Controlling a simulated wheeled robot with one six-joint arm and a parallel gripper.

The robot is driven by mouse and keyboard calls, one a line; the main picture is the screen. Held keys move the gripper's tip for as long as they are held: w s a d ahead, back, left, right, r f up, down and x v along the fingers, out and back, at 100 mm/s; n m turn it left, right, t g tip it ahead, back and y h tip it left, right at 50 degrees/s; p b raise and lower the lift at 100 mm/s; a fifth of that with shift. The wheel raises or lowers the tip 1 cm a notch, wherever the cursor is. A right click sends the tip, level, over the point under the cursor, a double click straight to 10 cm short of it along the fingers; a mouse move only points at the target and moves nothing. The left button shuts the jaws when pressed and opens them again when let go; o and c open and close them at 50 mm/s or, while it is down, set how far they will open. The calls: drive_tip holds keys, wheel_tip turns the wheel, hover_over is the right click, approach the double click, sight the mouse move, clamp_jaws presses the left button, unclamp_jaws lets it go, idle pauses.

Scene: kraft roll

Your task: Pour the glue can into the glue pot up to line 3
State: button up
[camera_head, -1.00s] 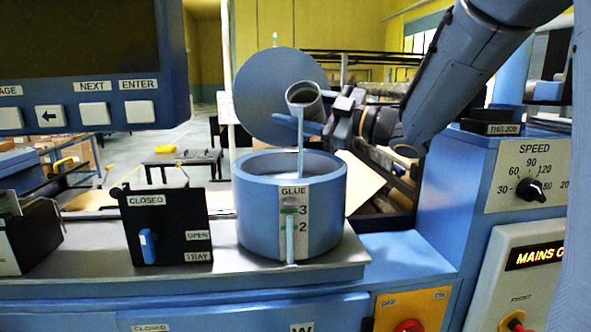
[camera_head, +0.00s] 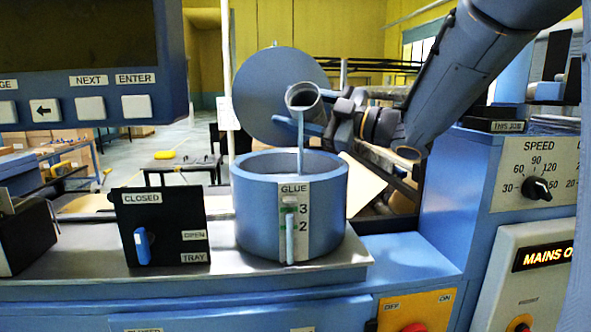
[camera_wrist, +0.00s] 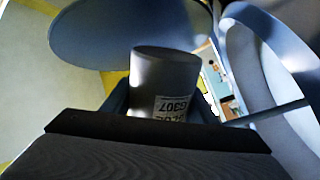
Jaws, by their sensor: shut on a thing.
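The glue can (camera_head: 303,95), a grey cylinder, is tilted with its mouth toward the head camera, above the glue pot. A thin pale stream (camera_head: 300,130) runs from its lip into the pot. My gripper (camera_head: 316,124) is shut on the can. In the wrist view the can (camera_wrist: 165,75) shows an upside-down label reading G307. The blue glue pot (camera_head: 262,215) stands upright on the metal ledge. Its front gauge plate has marks 3 and 2; a pale column (camera_head: 290,238) in the gauge reaches about the green mark by 3. The exact level is hard to read.
A round blue disc (camera_head: 262,85) stands behind the can. A black CLOSED/OPEN/TRAY panel (camera_head: 165,215) with a blue lever is left of the pot. A screen console (camera_head: 80,60) hangs upper left; the SPEED cabinet (camera_head: 510,175) stands right.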

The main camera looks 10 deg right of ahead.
drive_tip(key=shift+n+b, duration=0.3)
drive_tip(key=shift+b, duration=0.15)
drive_tip(key=shift+r+n+y+b, duration=0.4)
drive_tip(key=shift+n+b, duration=0.5)
drive_tip(key=shift+n, duration=0.1)
idle(0.5)
drive_tip(key=shift+s+a+f+n+g+b, duration=0.1)
drive_tip(key=shift+s+f+n+g+b, duration=0.15)
drive_tip(key=shift+n+b, duration=0.95)
idle(0.3)
drive_tip(key=shift+s+a+r+n+g+y+b, duration=0.35)
drive_tip(key=shift+s+n+b, duration=0.3)
drive_tip(key=shift+b, duration=0.75)
idle(0.5)
drive_tip(key=shift+w+d+p, duration=0.1)
drive_tip(key=shift+w+p, duration=0.1)
drive_tip(key=shift+p, duration=0.1)
